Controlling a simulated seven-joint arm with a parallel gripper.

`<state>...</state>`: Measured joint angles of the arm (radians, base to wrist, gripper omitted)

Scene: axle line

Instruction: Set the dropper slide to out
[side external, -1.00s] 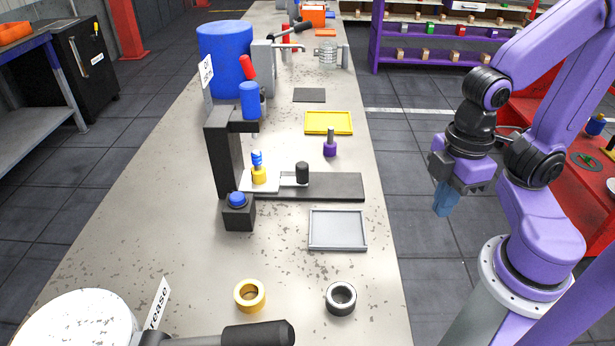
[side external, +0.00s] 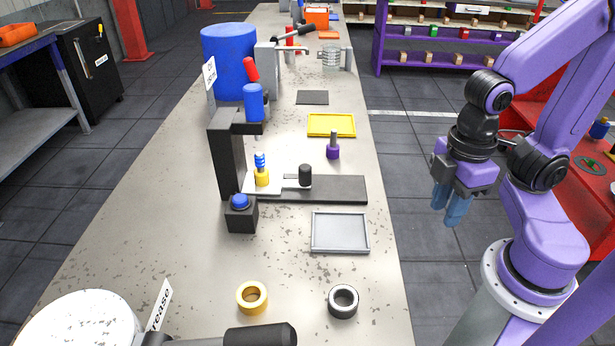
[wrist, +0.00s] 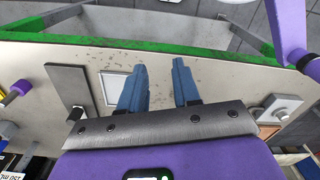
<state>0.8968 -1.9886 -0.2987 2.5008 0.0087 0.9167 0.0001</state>
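The dropper slide is a pale plate (side external: 273,184) with an upright black knob (side external: 305,175) at its right end, on a dark base bar (side external: 340,190). The plate reaches left under a dark upright frame (side external: 225,150) with a blue cylinder (side external: 253,102) at its top. A yellow piece with a blue top (side external: 262,172) stands on the plate. My gripper (side external: 453,215) hangs beyond the bench's right edge, well apart from the knob. In the wrist view its two blue fingers (wrist: 158,85) are apart with nothing between them. The dark bar also shows there (wrist: 68,85).
A grey tray (side external: 313,246) lies in front of the bar, a yellow tray (side external: 311,134) and a purple peg (side external: 333,152) behind it. A black box with a blue button (side external: 241,216) stands near the frame. Yellow (side external: 252,312) and dark (side external: 343,315) rings lie at the front.

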